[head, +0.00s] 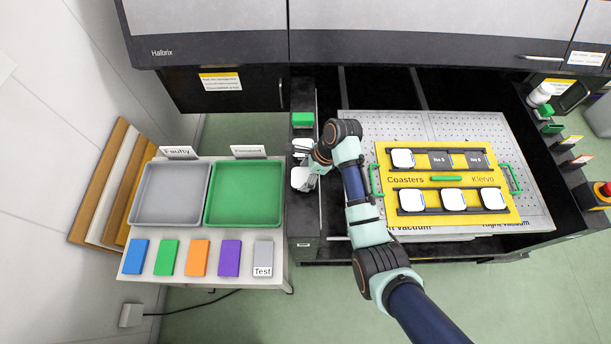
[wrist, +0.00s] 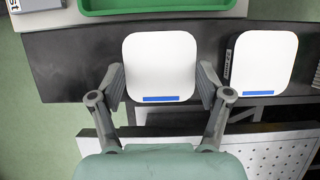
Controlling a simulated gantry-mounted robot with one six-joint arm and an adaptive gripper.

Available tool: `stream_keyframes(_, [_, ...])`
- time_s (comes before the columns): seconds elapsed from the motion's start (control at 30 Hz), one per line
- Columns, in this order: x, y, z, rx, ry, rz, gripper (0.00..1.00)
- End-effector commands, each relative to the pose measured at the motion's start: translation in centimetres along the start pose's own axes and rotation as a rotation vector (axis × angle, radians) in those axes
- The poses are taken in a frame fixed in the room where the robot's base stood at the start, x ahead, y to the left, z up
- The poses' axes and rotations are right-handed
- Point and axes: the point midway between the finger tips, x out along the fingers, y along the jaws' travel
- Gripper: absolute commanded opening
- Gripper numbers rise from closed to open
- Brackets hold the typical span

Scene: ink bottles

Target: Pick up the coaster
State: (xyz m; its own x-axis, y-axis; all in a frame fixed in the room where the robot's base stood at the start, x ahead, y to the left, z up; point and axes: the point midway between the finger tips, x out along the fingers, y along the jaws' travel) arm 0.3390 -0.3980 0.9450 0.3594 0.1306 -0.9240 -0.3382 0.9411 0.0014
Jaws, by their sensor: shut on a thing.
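A white rounded-square coaster with a blue strip on one edge (wrist: 160,62) sits between my gripper's two fingers (wrist: 163,93) in the wrist view. The fingers press on its two sides. The same coaster shows in the head view (head: 301,180), over the narrow dark ledge beside the green tray. My gripper (head: 306,170) is partly hidden by my own arm there. A second white coaster (wrist: 263,59) lies beside the held one, with a gap between; it also shows in the head view (head: 301,145). Whether the held coaster touches the ledge, I cannot tell.
A yellow board (head: 447,180) holds several white coasters and two dark slots marked No 5 and No 6. A grey tray (head: 140,221) labelled Faulty and a green tray (head: 244,222) labelled Finished are empty. Coloured blocks and a Test block (head: 263,255) lie in front.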

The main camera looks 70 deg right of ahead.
Motion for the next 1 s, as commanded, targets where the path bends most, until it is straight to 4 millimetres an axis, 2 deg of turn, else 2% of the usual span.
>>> stream_keyframes(0.17, [-4.7,-0.2,2.0,-0.004,-0.001,-0.007,0.35])
stream_keyframes(0.43, [-14.0,0.0,5.8,-0.002,-0.001,-0.002,0.35])
stream_keyframes(0.5, [-15.4,0.0,6.4,-0.001,0.0,-0.001,0.35])
stream_keyframes(0.7, [-17.1,0.0,7.1,-0.001,0.0,-0.001,0.35])
stream_keyframes(1.0, [-17.1,-0.1,7.1,0.003,0.0,-0.003,0.35])
